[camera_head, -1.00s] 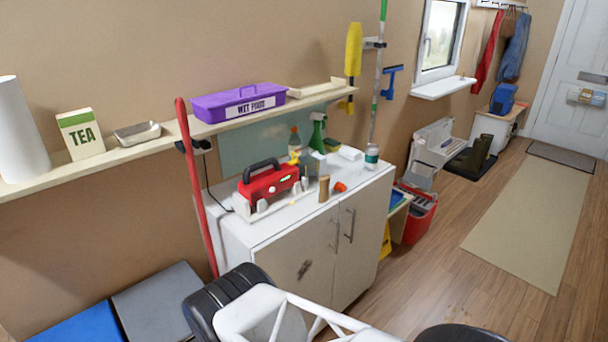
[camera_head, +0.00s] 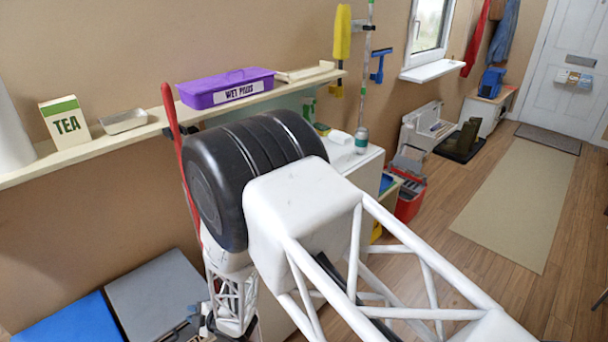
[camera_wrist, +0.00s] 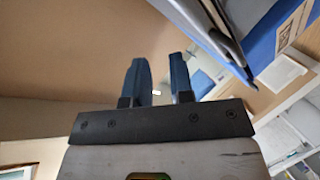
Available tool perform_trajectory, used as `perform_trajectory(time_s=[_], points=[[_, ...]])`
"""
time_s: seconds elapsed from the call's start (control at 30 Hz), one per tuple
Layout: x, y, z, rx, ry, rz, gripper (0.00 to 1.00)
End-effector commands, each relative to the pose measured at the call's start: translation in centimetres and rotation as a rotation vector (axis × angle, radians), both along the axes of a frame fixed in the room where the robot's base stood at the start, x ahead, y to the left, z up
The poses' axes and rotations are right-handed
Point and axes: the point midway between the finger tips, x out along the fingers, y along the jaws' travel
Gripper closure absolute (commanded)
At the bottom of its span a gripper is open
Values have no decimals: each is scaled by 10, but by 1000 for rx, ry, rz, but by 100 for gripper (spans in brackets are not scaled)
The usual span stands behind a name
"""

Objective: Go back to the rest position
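In the wrist view my gripper (camera_wrist: 159,62) shows two blue fingers with a narrow gap between them. The gap is clear and nothing is held. In the head view my arm is raised across the middle of the picture. Its forearm hangs down at the lower left, and the gripper's fingers cannot be made out there. The arm hides most of the white cabinet (camera_head: 372,165) and what stands on its left part.
A wall shelf (camera_head: 62,168) carries a purple box (camera_head: 225,88), a tea box (camera_head: 64,122) and a metal tin (camera_head: 124,121). A red pole (camera_head: 176,130) leans beside the arm. Grey (camera_head: 155,295) and blue (camera_head: 75,322) lids lie lower left.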

Motion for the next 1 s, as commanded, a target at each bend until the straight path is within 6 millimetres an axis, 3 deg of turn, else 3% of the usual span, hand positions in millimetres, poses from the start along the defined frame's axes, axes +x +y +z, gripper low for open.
perform_trajectory(time_s=[0.17, 0.3, 0.6, 0.8, 1.0], points=[[18, 18, 43, -104, 88, -72, 78], [23, 44, 79, -182, 151, -122, 78], [8, 97, 157, -321, 281, -220, 78], [-3, 110, 195, -375, 345, -271, 78], [-8, 107, 230, -411, 401, -327, 78]])
